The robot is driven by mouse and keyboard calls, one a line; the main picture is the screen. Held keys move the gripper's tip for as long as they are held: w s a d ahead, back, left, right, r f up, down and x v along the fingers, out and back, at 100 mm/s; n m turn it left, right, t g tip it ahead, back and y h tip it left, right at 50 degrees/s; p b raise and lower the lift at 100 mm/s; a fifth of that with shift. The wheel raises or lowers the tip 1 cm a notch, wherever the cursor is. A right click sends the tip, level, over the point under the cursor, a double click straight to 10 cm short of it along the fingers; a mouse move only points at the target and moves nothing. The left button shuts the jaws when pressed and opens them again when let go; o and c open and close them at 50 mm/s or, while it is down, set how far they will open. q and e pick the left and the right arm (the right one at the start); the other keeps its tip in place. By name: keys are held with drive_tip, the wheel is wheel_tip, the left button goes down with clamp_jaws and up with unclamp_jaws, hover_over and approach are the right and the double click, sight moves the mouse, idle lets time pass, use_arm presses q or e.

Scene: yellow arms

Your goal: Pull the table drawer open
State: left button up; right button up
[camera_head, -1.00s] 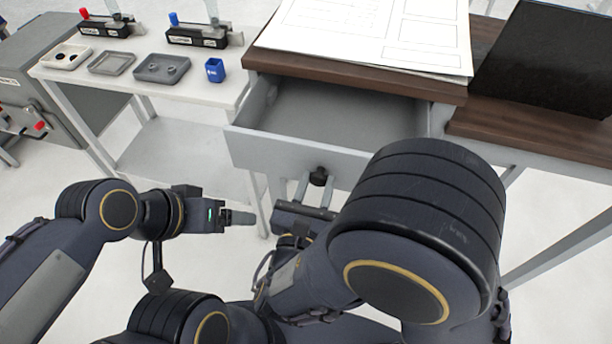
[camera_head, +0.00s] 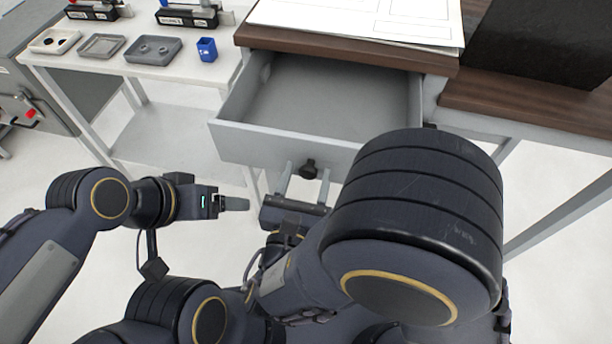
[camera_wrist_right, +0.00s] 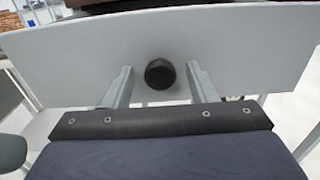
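The grey table drawer (camera_head: 235,140) is pulled well out from under the brown tabletop and its empty inside shows. Its dark round knob (camera_head: 308,168) is on the front panel and also shows in the right wrist view (camera_wrist_right: 160,73). My right gripper (camera_head: 305,178) is open in front of the panel. In the right wrist view its two fingers stand on either side of the knob, with a gap on each side. My left gripper (camera_head: 236,204) is in the air left of the right one, away from the drawer; whether its fingers are apart cannot be told.
White sheets (camera_head: 360,20) and a black object (camera_head: 540,45) lie on the brown tabletop (camera_head: 340,57). A white side table (camera_head: 150,68) at the left holds grey trays and a blue cup (camera_head: 207,49). My right arm hides the drawer front's right part.

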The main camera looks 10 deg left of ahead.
drive_tip(key=s, duration=0.7)
drive_tip(key=shift+s+a+b, duration=0.15)
drive_tip(key=shift+s+b, duration=0.15)
drive_tip(key=shift+s, duration=0.1)
idle(0.3)
